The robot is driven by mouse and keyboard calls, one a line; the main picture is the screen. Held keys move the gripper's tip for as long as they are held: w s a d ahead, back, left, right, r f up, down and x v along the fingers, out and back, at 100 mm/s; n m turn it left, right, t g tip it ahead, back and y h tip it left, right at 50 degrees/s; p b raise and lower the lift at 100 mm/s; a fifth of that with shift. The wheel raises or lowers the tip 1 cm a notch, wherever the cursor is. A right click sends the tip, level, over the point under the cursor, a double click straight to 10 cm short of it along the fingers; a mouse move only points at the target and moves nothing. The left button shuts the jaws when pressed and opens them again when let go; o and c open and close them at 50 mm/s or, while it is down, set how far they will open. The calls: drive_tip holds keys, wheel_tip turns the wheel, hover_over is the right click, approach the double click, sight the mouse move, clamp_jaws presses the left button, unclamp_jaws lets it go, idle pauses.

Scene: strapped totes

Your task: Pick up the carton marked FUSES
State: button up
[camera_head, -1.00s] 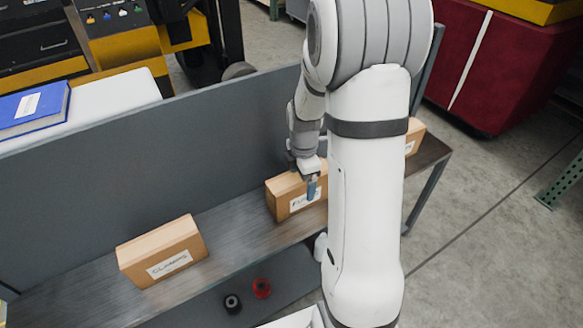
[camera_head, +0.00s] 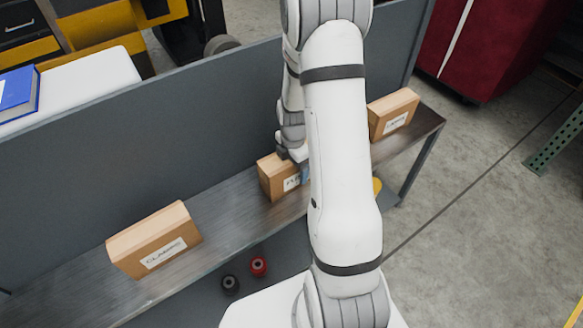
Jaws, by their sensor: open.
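The FUSES carton (camera_head: 271,180) is a tan box standing on the dark shelf, mid-picture. Its white label shows only its first letters; my arm and a blue fingertip hide the rest. My gripper (camera_head: 300,172) is open at the top and front of this carton, with a blue fingertip in front of the label. The other finger is hidden, and I cannot tell whether either finger touches the carton.
A carton marked CLAMPS (camera_head: 155,240) stands to the left on the shelf (camera_head: 225,215). Another labelled carton (camera_head: 393,114) stands to the right. A grey panel (camera_head: 150,130) rises behind. Black (camera_head: 230,284) and red (camera_head: 258,266) spools lie lower down.

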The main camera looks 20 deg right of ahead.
drive_tip(key=shift+c, duration=0.6)
drive_tip(key=c, duration=1.6)
